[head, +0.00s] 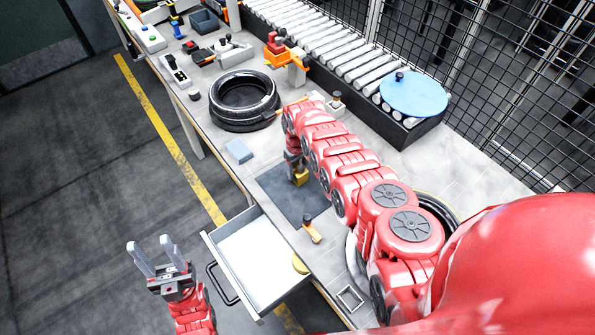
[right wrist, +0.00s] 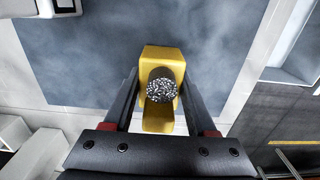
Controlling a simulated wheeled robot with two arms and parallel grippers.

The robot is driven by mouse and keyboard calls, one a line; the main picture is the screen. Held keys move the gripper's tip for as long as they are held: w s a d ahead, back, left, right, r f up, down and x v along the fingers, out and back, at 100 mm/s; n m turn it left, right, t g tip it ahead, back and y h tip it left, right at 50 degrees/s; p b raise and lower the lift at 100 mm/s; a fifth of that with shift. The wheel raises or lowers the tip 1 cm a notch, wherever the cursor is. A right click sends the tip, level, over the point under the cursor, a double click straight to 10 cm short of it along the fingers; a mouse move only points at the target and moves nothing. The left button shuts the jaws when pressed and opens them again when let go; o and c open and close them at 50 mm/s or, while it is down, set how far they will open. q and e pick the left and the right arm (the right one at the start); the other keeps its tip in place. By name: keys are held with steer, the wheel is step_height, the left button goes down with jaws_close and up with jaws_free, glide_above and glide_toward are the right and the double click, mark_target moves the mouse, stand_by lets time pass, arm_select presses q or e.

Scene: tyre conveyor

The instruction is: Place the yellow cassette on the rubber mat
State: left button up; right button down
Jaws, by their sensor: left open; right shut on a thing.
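The yellow cassette (head: 301,178) is at the dark grey rubber mat (head: 283,193) on the bench. It also shows in the right wrist view (right wrist: 162,62), with a dark speckled round end facing the camera. My right gripper (right wrist: 158,95) is shut on the cassette, one finger on each side, over the mat (right wrist: 95,45). I cannot tell whether the cassette touches the mat. In the head view my right arm hides part of the mat and cassette. My left gripper (head: 152,253) is open and empty, left of the drawer.
An open drawer (head: 222,244) juts out at the bench front, with a yellow round thing (head: 300,264) at its right. A blue-grey block (head: 239,151) and stacked tyres (head: 243,97) lie farther back. A roller conveyor (head: 330,42) runs behind.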

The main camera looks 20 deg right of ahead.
steer(key=shift+r, duration=0.1)
steer(key=c, duration=0.7)
jaws_free()
steer(key=o, duration=0.5)
step_height(320, 180, up, 4)
steer(key=p, duration=0.2)
steer(key=shift+p, duration=0.35)
steer(key=shift+w+r, duration=0.1)
steer(key=shift+r, duration=0.3)
step_height(320, 180, up, 7)
steer(key=b, duration=0.2)
